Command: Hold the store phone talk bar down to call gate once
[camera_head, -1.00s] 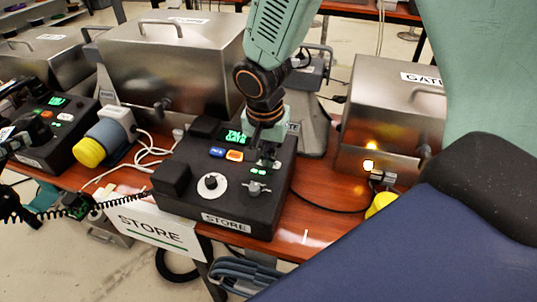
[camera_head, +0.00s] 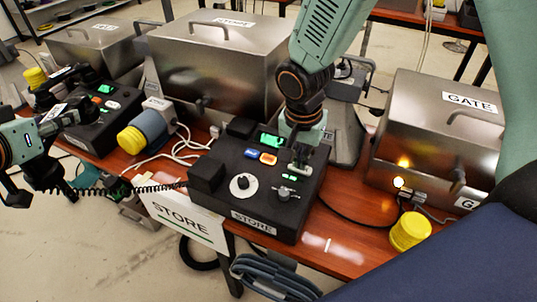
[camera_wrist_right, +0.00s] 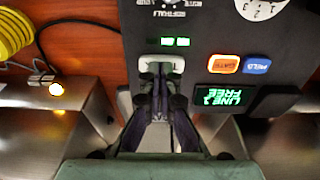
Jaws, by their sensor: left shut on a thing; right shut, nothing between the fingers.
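The black store phone (camera_head: 255,205) sits on the wooden table, labelled STORE, with a dial, a blue button, an orange GATE button (camera_wrist_right: 223,64) and a lit green display. In the right wrist view the display (camera_wrist_right: 226,96) reads upside down, apparently LINE 2 FREE. My right gripper (camera_head: 302,167) is shut and empty, its fingertips at the pale talk bar (camera_wrist_right: 160,64) below small green lights. They overlap the bar; I cannot tell whether it is pressed. My left gripper (camera_head: 30,150) is shut on the dark handset (camera_head: 45,175), off the table's left side; the coiled cord runs to the phone.
A steel GATE box (camera_head: 440,130) stands right with lit lamps and a yellow-capped horn (camera_head: 410,232) beside it. A steel box (camera_head: 215,60) stands behind the phone. Another phone (camera_head: 105,120) and a yellow-capped horn (camera_head: 140,137) are left. Cables cross the table.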

